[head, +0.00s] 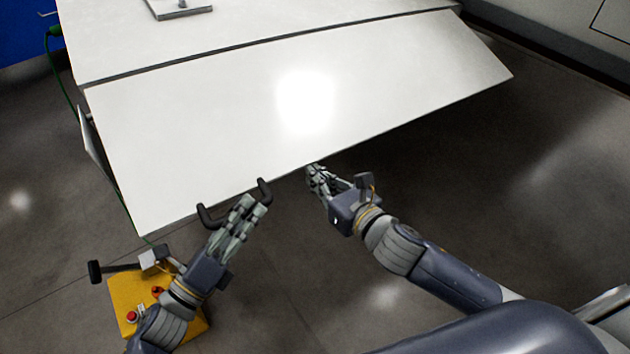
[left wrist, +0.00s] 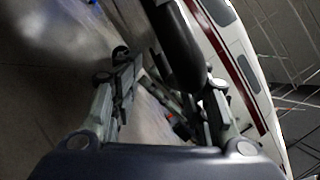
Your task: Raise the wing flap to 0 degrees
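The wing flap (head: 215,130) is a large white panel in the head view, sloping down from the fixed white wing (head: 230,25); a dark seam parts them. A black curved handle (head: 206,217) sits at the flap's near edge, its two ends showing on either side of my left gripper (head: 247,207). In the left wrist view my left gripper (left wrist: 165,90) has its fingers well apart. A thick black bar (left wrist: 182,50) shows between them, closer to the right finger; contact is unclear. My right gripper (head: 318,180) is by the flap's near edge, its finger opening too small to judge.
A yellow box (head: 122,292) with red buttons stands at the lower left, with a black-ended lever (head: 96,271) beside it. A small grey plate (head: 180,9) lies on the wing. The dark floor (head: 540,190) to the right is clear.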

